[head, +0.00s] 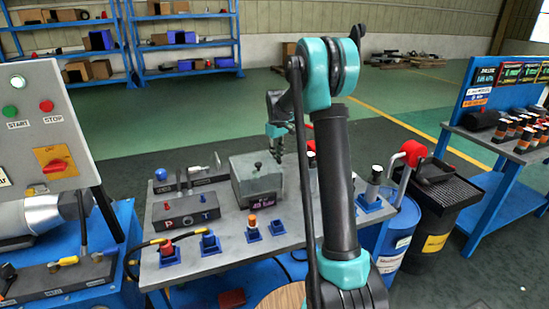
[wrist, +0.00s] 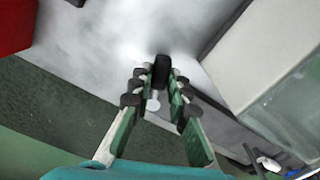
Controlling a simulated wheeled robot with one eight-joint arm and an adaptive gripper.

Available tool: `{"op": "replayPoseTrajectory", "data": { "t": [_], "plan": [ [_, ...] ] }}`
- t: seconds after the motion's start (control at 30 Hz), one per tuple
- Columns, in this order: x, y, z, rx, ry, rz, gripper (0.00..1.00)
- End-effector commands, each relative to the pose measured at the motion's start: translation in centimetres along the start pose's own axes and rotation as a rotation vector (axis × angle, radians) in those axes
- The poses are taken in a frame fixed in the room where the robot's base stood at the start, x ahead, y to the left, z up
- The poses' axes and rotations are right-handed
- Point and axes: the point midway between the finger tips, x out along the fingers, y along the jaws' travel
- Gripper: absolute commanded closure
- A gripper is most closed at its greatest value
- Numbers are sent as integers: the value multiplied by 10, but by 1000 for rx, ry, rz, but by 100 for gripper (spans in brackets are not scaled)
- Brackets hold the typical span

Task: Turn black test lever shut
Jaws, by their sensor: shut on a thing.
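In the wrist view, the black test lever (wrist: 161,70) shows as a small dark grip with a pale round part (wrist: 153,104) near it, over the grey bench top. My gripper (wrist: 157,88) has its two green fingers with black tips closed on either side of the lever. In the head view, my gripper (head: 276,143) points down behind the grey box (head: 257,185) on the bench. The lever cannot be made out there. Its exact angle and the valve under it are hard to tell.
The bench (head: 220,230) also carries a port block marked P and T (head: 185,212) and several small fittings in blue holders. A red-handled lever (head: 410,153) stands at the right by a blue drum (head: 397,240) and a black bin (head: 438,215). A control panel (head: 45,120) stands left.

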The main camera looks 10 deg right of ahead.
Motion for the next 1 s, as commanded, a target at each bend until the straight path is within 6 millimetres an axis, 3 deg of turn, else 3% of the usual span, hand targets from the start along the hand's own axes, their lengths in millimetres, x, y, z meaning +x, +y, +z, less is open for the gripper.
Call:
{"op": "replayPoseTrajectory", "data": {
  "t": [0.5, 1.0],
  "plan": [
    [0, 21, -5, -458, 1, 1, 100],
    [0, 29, -10, -668, 1, 1, 100]
  ]
}}
